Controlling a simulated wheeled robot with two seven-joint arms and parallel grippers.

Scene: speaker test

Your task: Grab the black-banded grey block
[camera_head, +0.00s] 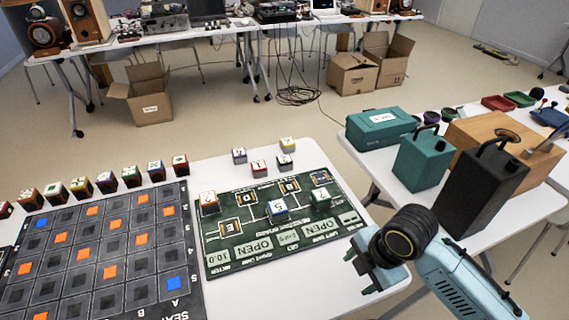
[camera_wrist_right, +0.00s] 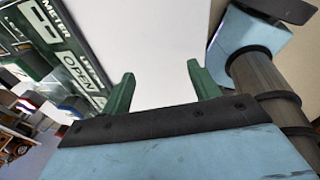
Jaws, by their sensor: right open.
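Several small lettered cubes stand behind and on a green printed board (camera_head: 240,258). One pale cube with a dark lower part (camera_head: 285,161), behind the board's back edge, looks most like the black-banded grey block, but it is too small to be sure. My right gripper (camera_head: 362,268) is open and empty near the table's right edge, to the right of the board and apart from every cube. In the right wrist view its two green fingers (camera_wrist_right: 162,88) stand apart over bare white table. My left gripper is not in view.
A dark grid mat (camera_head: 95,250) with orange and blue squares lies left, a row of cubes (camera_head: 132,176) behind it. A side table on the right holds a teal can (camera_head: 420,160), a black can (camera_head: 482,190) and a wooden box (camera_head: 500,137).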

